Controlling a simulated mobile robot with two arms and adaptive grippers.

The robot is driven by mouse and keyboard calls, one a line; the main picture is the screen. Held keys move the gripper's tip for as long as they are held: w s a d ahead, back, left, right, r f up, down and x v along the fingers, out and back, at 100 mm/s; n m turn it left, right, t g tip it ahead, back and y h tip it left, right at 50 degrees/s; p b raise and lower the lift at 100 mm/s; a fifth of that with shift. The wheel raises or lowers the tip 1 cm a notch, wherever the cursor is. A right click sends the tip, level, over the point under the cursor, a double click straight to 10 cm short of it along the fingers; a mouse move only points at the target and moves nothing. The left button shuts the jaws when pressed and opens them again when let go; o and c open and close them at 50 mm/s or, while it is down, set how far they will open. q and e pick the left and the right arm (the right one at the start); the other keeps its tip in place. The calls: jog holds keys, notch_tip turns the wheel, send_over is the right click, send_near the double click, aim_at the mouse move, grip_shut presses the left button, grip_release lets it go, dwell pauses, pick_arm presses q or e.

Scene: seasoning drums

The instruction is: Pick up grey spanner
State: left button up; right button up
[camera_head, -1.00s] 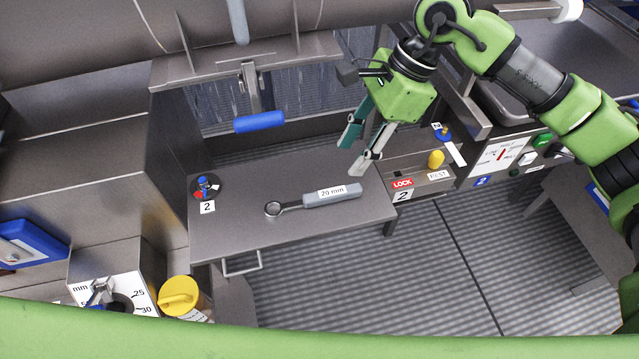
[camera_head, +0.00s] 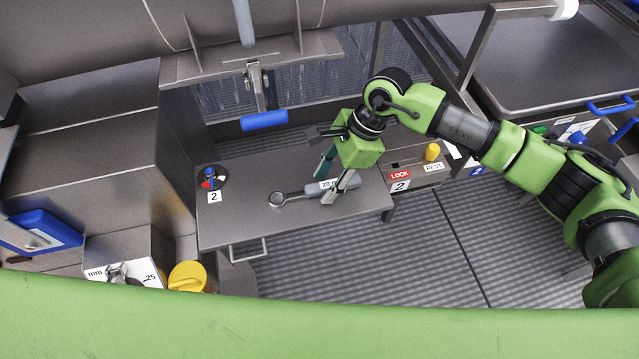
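The grey spanner (camera_head: 295,194) lies flat on a grey metal table (camera_head: 240,224). Its ring end points left and its thick grey handle, with a partly covered "20 mm" label, points right. My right gripper (camera_head: 326,190) is over the handle, fingers pointing down and spread apart. One finger shows on the far side of the handle and one on the near side. I cannot tell whether they touch it. The spanner lies on the table. My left gripper is not in view.
A round dial marked 2 (camera_head: 211,177) sits at the table's left. A blue handle (camera_head: 264,121) hangs behind the table. A LOCK/REST panel (camera_head: 415,175) with a yellow knob (camera_head: 432,152) is at the right. A yellow knob (camera_head: 187,276) stands lower left. The table's front is clear.

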grip_shut()
